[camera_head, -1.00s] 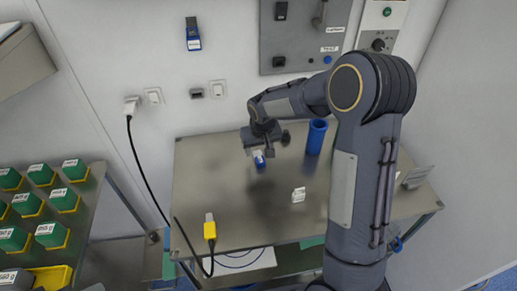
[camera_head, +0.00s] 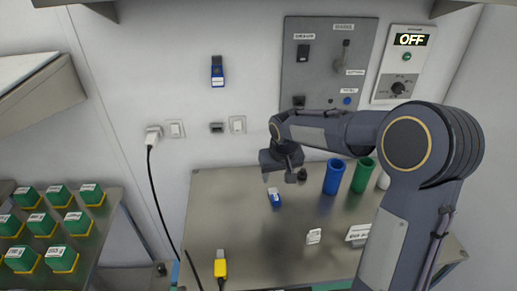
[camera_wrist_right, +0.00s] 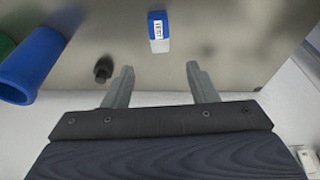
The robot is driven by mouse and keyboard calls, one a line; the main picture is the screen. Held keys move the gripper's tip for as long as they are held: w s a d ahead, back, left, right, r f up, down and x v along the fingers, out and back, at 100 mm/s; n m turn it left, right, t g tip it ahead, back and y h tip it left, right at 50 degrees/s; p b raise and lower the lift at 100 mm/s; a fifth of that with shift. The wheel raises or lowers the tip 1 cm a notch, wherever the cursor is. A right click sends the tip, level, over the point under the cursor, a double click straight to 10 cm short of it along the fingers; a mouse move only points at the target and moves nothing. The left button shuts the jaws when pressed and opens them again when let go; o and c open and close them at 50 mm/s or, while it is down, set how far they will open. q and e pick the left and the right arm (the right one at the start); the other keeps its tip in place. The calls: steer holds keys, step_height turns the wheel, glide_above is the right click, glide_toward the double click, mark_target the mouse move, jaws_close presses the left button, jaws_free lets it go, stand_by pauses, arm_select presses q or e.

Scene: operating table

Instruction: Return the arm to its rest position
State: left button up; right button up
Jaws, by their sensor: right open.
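My right arm comes in from the right in the head view. Its gripper (camera_head: 284,172) hangs over the far part of the metal table (camera_head: 225,225). In the right wrist view the two fingers (camera_wrist_right: 160,88) are apart with nothing between them. A small blue and white labelled item (camera_head: 274,197) lies on the table just below the gripper in the head view. It also shows beyond the fingertips in the right wrist view (camera_wrist_right: 158,32), apart from them. My left gripper is not in view.
A blue cup (camera_head: 333,177) and a green cup (camera_head: 362,175) stand right of the gripper. A yellow plug (camera_head: 220,265) and a white labelled block (camera_head: 314,237) are nearer. Green boxes (camera_head: 62,259) fill the left rack. A grey switch panel (camera_head: 325,65) is on the wall.

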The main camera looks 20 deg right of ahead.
steer(key=s+r+t+y, duration=0.1)
steer(key=s+r, duration=0.2)
steer(key=s, duration=0.5)
steer(key=s+r+y, duration=0.2)
steer(key=s+r, duration=0.2)
steer(key=s, duration=0.3)
steer(key=s+a+f+t+y, duration=0.1)
steer(key=s+a, duration=0.4)
steer(key=s, duration=0.8)
steer(key=shift+f+t, duration=0.3)
steer(key=shift+f, duration=0.15)
